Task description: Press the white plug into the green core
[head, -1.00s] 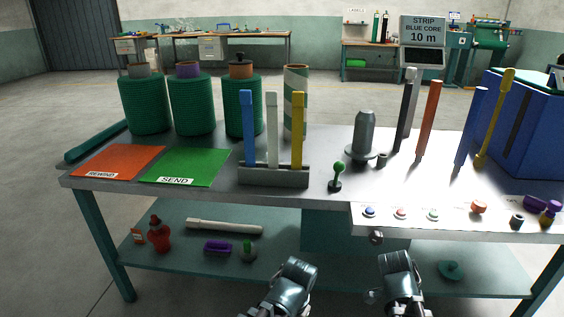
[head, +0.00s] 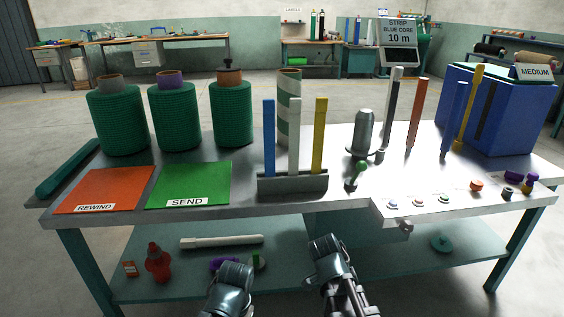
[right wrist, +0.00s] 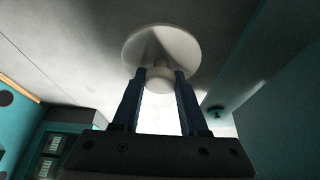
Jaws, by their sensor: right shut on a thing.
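My right gripper (right wrist: 161,84) is shut on the narrow stem of a white plug (right wrist: 163,45); its wide round disc lies beyond the fingertips in the right wrist view. A green-and-white spiral-striped tube (head: 289,80), the only green core-like tube I make out, stands upright on the table behind the rack; its lower part is hidden. The plug is well apart from it. In the head view only dark metal parts of my two arms show at the bottom; no fingers of my left gripper are visible.
A grey rack (head: 292,184) with blue, white and yellow bars stands before the tube. Green netting rolls (head: 176,118) stand at left, behind the red REWIND mat (head: 105,188) and green SEND mat (head: 190,183). A grey cone (head: 363,132) and leaning bars stand right. Buttons line the front right edge.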

